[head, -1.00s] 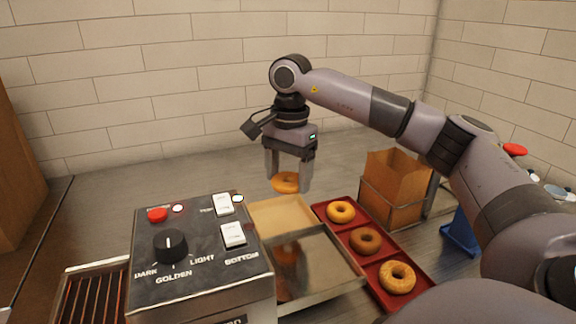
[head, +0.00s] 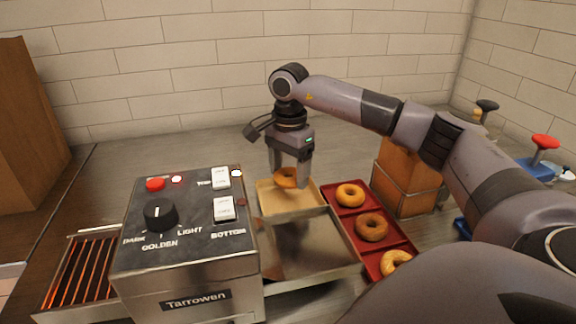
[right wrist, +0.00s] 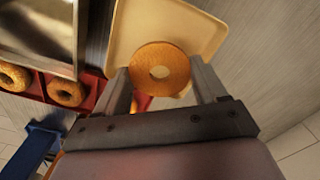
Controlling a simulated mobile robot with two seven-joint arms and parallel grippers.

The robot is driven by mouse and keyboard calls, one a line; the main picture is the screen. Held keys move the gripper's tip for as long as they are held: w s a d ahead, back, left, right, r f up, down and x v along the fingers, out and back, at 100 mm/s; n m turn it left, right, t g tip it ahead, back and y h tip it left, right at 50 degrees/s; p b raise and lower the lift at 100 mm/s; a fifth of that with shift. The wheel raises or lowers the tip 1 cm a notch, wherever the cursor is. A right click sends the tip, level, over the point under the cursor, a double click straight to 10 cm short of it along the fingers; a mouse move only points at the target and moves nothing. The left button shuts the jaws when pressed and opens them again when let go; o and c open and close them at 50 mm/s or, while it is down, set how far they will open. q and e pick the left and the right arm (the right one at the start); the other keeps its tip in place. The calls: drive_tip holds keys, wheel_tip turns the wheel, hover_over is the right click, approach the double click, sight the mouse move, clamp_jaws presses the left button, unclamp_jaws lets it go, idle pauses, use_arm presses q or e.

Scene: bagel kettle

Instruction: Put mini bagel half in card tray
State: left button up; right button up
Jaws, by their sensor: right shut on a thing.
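My right gripper (head: 290,180) is shut on the mini bagel half (head: 285,176), a golden-brown ring. In the right wrist view the bagel half (right wrist: 160,70) sits between the two fingers, with the tan card tray (right wrist: 205,25) behind it. In the head view the card tray (head: 290,203) lies beneath the gripper, just behind the metal tray. The bagel half is over the tray; whether it touches the tray floor I cannot tell. My left gripper is not in view.
The toaster (head: 185,240) with knob and switches stands at the left of the tray. A metal tray (head: 312,250) adjoins the card tray in front. A red tray (head: 372,262) with three bagels is to the right, near a brown paper bag (head: 405,178). The counter behind is clear.

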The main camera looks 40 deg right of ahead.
sight(289, 202)
drive_tip(key=shift+f+b, duration=2.35)
drive_tip(key=shift+f, duration=0.4)
drive_tip(key=o, duration=1.2)
drive_tip(key=shift+c, duration=0.2)
drive_tip(key=shift+r, duration=0.15)
wheel_tip(289, 202, up, 7)
drive_tip(key=p, duration=0.6)
